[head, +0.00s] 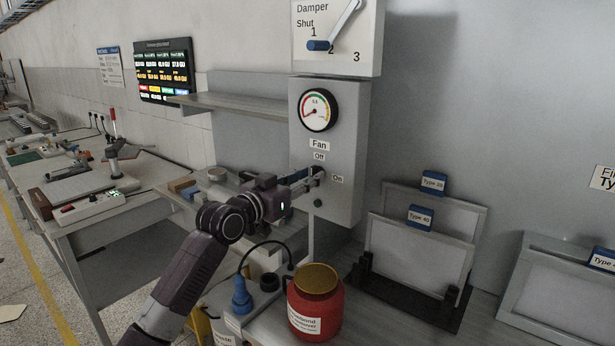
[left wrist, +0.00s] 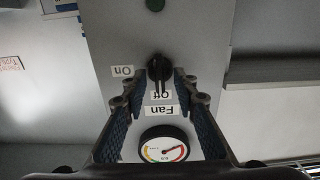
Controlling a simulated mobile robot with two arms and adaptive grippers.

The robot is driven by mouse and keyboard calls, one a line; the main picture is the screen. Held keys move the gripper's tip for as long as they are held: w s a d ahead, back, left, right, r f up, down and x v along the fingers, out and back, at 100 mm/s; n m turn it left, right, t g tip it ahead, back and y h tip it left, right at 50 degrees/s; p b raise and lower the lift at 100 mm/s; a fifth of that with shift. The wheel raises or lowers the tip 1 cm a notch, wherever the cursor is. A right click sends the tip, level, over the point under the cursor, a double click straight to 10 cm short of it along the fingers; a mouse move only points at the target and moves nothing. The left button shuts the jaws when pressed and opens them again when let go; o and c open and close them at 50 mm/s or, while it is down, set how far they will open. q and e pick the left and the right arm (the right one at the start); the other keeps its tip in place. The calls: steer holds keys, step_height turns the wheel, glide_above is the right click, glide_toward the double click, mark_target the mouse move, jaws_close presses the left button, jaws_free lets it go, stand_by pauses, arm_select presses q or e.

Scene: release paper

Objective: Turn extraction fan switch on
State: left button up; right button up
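The fan switch is a black rotary knob (left wrist: 158,70) on the grey control box (head: 345,130). In the left wrist view, which is upside down, its lever points to the "Off" label (left wrist: 162,95); the "On" label (left wrist: 122,71) is to one side. In the head view the labels "Off" (head: 319,156) and "On" (head: 337,179) show, and the knob is mostly hidden by my gripper. My left gripper (head: 312,176) reaches the switch. In the left wrist view its fingers (left wrist: 158,82) stand apart on either side of the knob, with visible gaps. My right gripper is not in view.
A pressure gauge (head: 319,110) and a damper lever (head: 335,30) are above the switch. A green button (head: 318,203) is below it. Framed panels (head: 420,250) stand at right.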

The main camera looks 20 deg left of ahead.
arm_select(q)
jaws_close()
steer(key=shift+m, duration=0.4)
steer(key=shift+s+d+f+m+p, duration=0.15)
steer(key=shift+m+p, duration=1.1)
steer(key=shift+m, duration=3.05)
steer(key=shift+w+d+f+m+p, duration=0.15)
steer(key=shift+m+p, duration=1.05)
steer(key=shift+m, duration=3.1)
steer(key=shift+s, duration=0.1)
